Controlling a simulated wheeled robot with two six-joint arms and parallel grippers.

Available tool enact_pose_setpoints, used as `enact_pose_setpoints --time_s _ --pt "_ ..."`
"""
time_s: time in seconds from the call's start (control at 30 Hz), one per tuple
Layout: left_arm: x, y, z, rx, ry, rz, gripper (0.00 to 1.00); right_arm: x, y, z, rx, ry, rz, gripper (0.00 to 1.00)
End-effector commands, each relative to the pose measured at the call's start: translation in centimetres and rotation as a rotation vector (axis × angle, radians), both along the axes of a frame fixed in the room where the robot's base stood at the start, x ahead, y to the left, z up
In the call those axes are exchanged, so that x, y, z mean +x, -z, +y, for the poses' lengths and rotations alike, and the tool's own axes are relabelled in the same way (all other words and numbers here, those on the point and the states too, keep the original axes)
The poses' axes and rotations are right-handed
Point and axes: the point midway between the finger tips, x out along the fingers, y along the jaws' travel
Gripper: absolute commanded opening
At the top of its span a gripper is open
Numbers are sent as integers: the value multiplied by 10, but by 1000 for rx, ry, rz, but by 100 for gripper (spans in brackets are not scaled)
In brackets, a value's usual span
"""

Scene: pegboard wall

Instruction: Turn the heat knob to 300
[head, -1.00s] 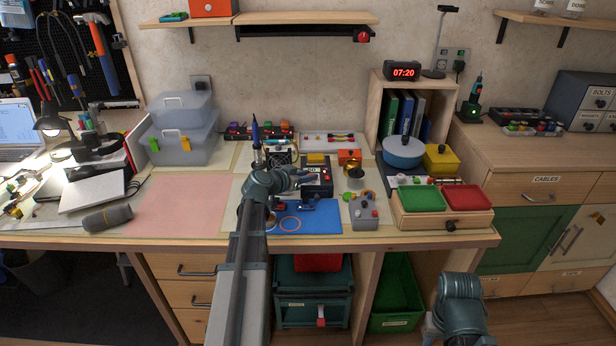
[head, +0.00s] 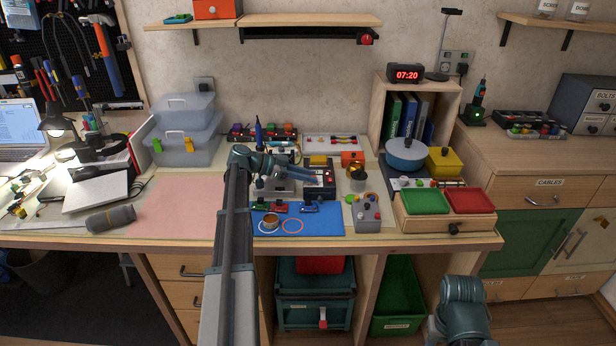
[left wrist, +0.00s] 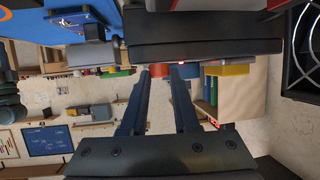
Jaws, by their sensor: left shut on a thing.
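A black control box (head: 320,188) with red and white marks on its front panel stands at the back of the blue mat (head: 325,222). My left gripper (head: 301,178) reaches in from the left and meets the side of this box. In the left wrist view its two fingers (left wrist: 161,70) point toward a dark casing (left wrist: 205,35), with a narrow gap between them. The gripper is shut on a small part there, which looks to be the heat knob. The knob and its scale are hidden, so I cannot read its setting. My right gripper is not in view.
A grey box with coloured knobs (head: 367,213) is to the right. A fan grille (left wrist: 309,45) is close beside the gripper. The pink mat (head: 183,205) is clear.

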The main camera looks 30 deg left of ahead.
Motion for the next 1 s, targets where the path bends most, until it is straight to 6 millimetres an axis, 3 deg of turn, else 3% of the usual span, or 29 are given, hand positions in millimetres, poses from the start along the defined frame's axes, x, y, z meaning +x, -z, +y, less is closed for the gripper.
enact_pose_setpoints --time_s 0.63,0.67,0.8,1.0 --pt "-1 2 0 5 48 7 0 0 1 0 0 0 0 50" --pt "-1 2 0 5 48 7 32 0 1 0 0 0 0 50" --pt "-1 2 0 4 47 6 58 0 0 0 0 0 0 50" --pt "0 1 0 3 46 3 59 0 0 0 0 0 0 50"
